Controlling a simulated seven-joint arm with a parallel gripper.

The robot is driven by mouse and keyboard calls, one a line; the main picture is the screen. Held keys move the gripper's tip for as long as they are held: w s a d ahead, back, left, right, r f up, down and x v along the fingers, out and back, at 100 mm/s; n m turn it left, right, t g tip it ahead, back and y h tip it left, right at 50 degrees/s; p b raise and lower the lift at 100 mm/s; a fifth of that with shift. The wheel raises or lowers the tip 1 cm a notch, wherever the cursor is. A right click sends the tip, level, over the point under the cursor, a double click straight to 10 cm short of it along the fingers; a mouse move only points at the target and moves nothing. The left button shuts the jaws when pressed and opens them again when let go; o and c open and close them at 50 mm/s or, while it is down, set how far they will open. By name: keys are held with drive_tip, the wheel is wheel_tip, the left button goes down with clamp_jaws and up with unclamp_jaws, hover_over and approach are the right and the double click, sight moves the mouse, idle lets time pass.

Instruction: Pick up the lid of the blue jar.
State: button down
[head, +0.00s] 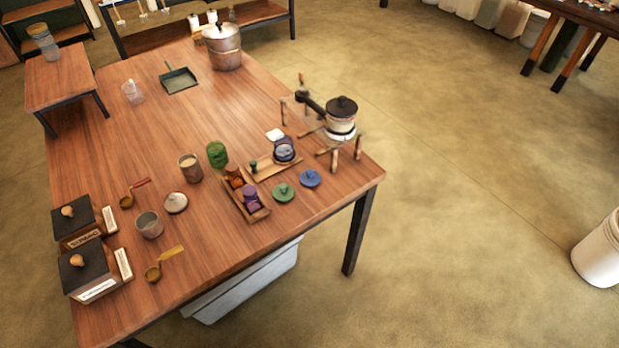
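A blue lid (310,178) with a small knob lies flat on the wooden table near its right front edge. A small blue jar (284,151) stands just up and left of it, at the right end of a small wooden tray (270,173). The lid lies apart from the jar. The jar's top is too small to make out clearly. My gripper is not in view.
A green lid (284,193) lies just left of the blue lid. A wooden box (262,213) with a purple jar (250,194) is further left. A green jar (217,154) stands behind. A stand with a black-lidded pot (341,125) is at the right edge.

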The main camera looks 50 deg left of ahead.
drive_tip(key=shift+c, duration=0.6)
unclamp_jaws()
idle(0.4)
